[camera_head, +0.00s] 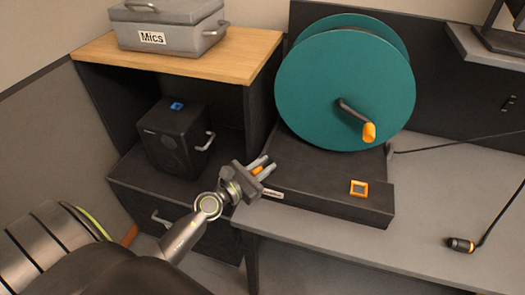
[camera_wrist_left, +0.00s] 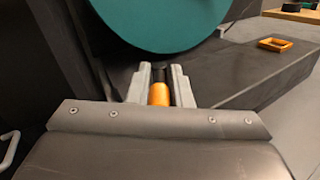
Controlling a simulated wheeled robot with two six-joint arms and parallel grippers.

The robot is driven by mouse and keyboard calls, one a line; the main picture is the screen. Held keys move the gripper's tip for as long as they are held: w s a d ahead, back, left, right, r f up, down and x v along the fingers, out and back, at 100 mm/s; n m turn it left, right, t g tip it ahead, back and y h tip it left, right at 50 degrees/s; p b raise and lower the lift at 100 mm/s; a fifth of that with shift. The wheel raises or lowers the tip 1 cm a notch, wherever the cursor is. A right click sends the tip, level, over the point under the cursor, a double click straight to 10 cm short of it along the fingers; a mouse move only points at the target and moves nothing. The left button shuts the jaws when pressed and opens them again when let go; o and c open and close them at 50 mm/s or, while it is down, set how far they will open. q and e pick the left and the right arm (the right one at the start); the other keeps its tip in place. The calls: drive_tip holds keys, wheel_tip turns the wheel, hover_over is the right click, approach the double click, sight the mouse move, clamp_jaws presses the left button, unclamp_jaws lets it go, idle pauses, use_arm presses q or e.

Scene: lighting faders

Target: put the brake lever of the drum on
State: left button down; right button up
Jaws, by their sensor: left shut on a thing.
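A teal drum (camera_head: 330,85) stands upright on a dark base (camera_head: 325,190) on the grey table, with a black crank ending in an orange knob (camera_head: 369,131). It also fills the top of the left wrist view (camera_wrist_left: 165,20). The brake lever (camera_wrist_left: 159,92), with an orange grip and black tip, is at the base's left side, below the drum. My left gripper (camera_head: 264,165) is shut on the lever's orange grip, one finger on each side. It shows in the left wrist view too (camera_wrist_left: 160,88). The lever's lower end is hidden by the gripper. My right gripper is not in view.
An orange square frame (camera_head: 359,188) lies on the base's top. A cable with a dark connector (camera_head: 460,244) lies on the table at right. A wooden-topped cabinet (camera_head: 240,50) at left holds a grey "Mics" case (camera_head: 168,25) and a black speaker (camera_head: 175,138).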

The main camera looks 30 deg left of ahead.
use_arm(q)
drive_tip(key=n+y+p, duration=0.1)
drive_tip(key=y+p, duration=0.1)
drive_tip(key=d+n+y+p, duration=0.1)
drive_tip(key=n+y+p, duration=0.1)
drive_tip(key=shift+r+t+y, duration=0.2)
drive_tip(key=shift+t+y, duration=0.1)
drive_tip(key=shift+y, duration=0.1)
drive_tip(key=shift+d+f+n+y+p, duration=0.1)
drive_tip(key=shift+n+y+p, duration=0.35)
drive_tip(key=shift+y, duration=0.45)
drive_tip(key=shift+d+f+n+y+p, duration=0.1)
drive_tip(key=shift+n+y+p, duration=0.1)
drive_tip(key=shift+n+y, duration=0.6)
drive_tip(key=shift+y, duration=0.4)
drive_tip(key=c, duration=1.4)
unclamp_jaws()
drive_tip(key=shift+o, duration=0.2)
